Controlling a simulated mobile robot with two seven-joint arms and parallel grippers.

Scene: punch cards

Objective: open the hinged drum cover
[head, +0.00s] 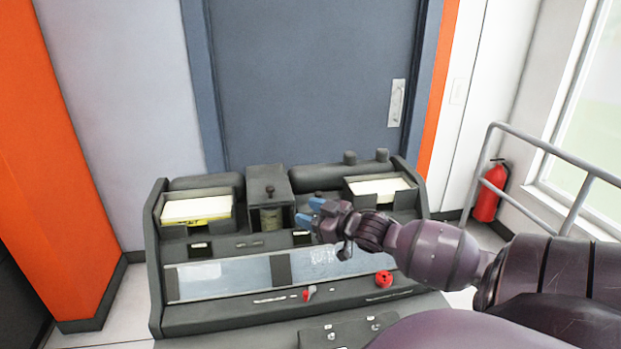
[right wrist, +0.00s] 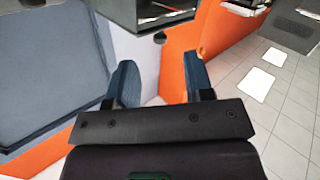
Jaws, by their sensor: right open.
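My left gripper is in neither view.
The machine (head: 160,318) has a left card tray (head: 197,210) and a right card tray (head: 378,187), both with pale cards. A red knob (head: 384,279) and a red lever (head: 309,293) sit on its front. A blue-grey door (head: 300,80) stands behind; a railing (head: 545,150) is at right.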

